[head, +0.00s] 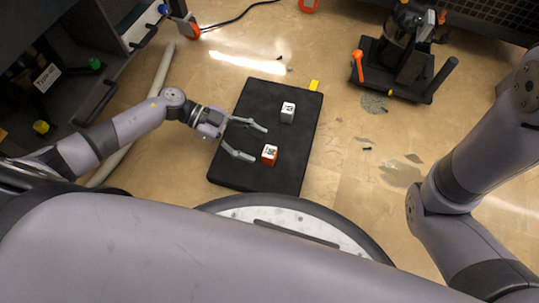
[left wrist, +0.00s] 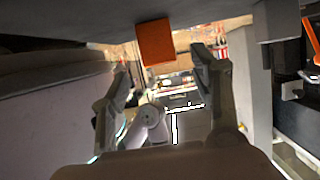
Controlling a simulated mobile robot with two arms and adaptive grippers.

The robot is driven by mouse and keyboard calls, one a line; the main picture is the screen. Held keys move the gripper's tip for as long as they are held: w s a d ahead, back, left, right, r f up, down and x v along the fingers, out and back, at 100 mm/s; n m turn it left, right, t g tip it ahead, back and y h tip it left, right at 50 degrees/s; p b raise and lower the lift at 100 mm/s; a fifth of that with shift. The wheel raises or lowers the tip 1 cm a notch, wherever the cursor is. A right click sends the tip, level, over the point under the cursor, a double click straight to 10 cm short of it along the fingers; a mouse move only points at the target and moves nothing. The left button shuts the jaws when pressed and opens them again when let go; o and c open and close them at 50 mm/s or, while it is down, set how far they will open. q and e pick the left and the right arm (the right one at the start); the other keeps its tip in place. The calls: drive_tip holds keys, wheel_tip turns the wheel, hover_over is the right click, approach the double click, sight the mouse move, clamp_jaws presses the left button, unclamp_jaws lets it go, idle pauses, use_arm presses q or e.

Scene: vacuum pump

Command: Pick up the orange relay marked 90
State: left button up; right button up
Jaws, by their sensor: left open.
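The orange relay (head: 269,155) with a white top stands on a black mat (head: 228,168); the marking on its top is too small to read. In the left wrist view, an orange block (left wrist: 155,42) shows at the upper middle, beyond and between the fingertips. My left gripper (head: 259,144) is open and empty over the mat, its fingers pointing right. Its lower fingertip is just left of the orange relay. Both fingers also show apart in the left wrist view (left wrist: 161,72). My right arm shows at the right, but its gripper is out of view.
A grey relay (head: 288,115) with a white top stands farther back on the mat. A yellow tag (head: 314,85) is at the mat's far edge. A black pump-like device (head: 398,62) stands at the back right. A pale pipe (head: 163,68) lies left. The mat's right side is clear.

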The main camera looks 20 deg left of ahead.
sight(265, 150)
use_arm(q)
drive_tip(key=b+x, duration=0.1)
drive_tip(key=x, duration=0.2)
drive_tip(key=shift+d, duration=0.2)
drive_tip(key=c, duration=1.3)
drive_tip(key=shift+o, duration=0.2)
drive_tip(key=shift+r, duration=0.1)
